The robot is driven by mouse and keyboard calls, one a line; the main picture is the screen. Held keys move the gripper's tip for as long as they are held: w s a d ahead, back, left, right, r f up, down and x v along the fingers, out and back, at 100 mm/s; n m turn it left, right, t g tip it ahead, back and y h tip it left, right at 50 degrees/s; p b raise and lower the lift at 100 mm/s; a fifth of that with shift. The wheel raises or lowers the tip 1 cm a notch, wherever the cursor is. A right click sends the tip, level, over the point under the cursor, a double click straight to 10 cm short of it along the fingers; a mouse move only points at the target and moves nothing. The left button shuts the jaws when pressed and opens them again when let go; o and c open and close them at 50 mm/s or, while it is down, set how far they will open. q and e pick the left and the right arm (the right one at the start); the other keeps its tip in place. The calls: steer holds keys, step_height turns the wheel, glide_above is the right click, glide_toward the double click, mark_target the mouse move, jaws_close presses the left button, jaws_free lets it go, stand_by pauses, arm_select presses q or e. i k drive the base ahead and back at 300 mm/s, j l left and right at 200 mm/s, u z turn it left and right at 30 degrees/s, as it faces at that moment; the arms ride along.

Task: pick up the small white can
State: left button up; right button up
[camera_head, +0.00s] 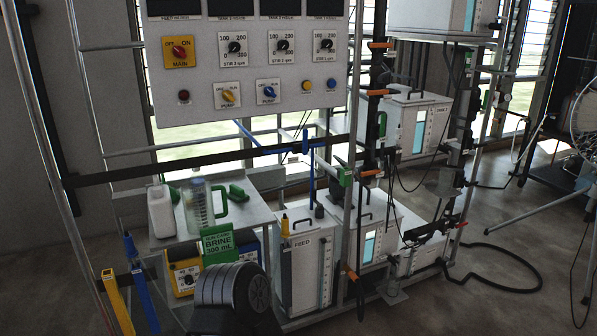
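The small white can (161,211) stands upright at the left end of a grey metal shelf (257,214). It is a plain white, boxy container with a narrower top. A clear measuring jug (196,205) with a green handle stands just right of it, close by. A green card reading "BRINE 300 mL" (219,244) is at the shelf's front edge, in front of the jug. No fingertips of my left or right gripper show. A dark ribbed shape at the bottom centre may be part of me; I cannot tell.
A control panel (250,105) with dials hangs above the shelf. A dark horizontal bar (120,176) crosses in front, above the can. Yellow (117,302) and blue (141,295) upright pieces stand at lower left. A FEED tank (305,262) stands right of the shelf. Floor at right is partly open.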

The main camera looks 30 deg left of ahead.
mark_target(160, 204)
steer(key=i+u, duration=0.75)
steer(key=k+l, duration=0.05)
steer(key=k, duration=0.05)
